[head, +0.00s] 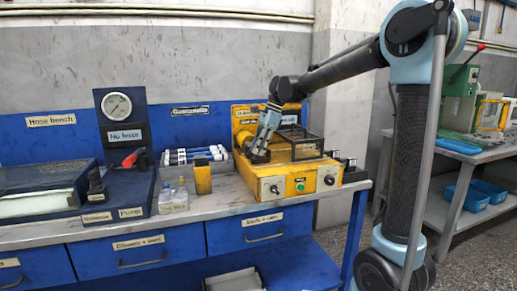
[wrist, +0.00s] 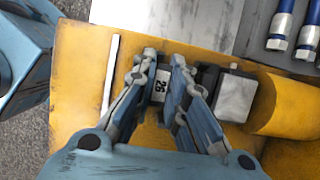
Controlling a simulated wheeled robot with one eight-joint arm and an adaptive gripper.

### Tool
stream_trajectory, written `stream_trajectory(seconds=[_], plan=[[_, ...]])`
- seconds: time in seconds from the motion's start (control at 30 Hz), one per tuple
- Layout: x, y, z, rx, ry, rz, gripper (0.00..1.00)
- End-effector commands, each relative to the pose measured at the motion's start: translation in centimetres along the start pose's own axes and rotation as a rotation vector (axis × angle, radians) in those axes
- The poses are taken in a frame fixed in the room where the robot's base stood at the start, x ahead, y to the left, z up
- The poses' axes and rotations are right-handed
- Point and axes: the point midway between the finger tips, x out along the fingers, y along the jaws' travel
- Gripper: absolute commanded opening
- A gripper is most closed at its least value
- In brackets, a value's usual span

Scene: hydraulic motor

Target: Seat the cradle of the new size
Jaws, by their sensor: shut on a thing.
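The cradle (wrist: 160,84) is a small dark block with a pale tag that looks like "26". In the wrist view it sits between the fingers of my gripper (wrist: 163,66), which is shut on it. In the head view my gripper (head: 260,151) points down at the left part of the yellow machine (head: 283,186), and the cradle is hidden there. The cradle is over the yellow bed (wrist: 80,65); I cannot tell whether it is seated. A dark block with a grey face (wrist: 236,98) is just right of the fingers.
A clear-sided dark-framed box (head: 303,145) stands on the machine, right of my gripper. Small dark blocks with light tops (head: 347,163) stand beyond the machine's right end. Blue-and-white hoses (head: 195,155), a yellow block (head: 203,179) and clear bottles (head: 174,196) are left on the bench.

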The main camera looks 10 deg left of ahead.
Motion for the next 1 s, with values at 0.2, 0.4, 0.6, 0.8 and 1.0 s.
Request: stream_trajectory(seconds=[0.2,0.4,0.6,0.8,1.0], plan=[[0.3,0.0,-0.1,0.000,0.000,0.000,0.00],[0.3,0.0,-0.1,0.000,0.000,0.000,0.36],[0.3,0.0,-0.1,0.000,0.000,0.000,0.36],[-0.2,0.0,-0.2,0.000,0.000,0.000,0.36],[-3.2,0.0,-0.2,0.001,0.000,0.000,0.36]])
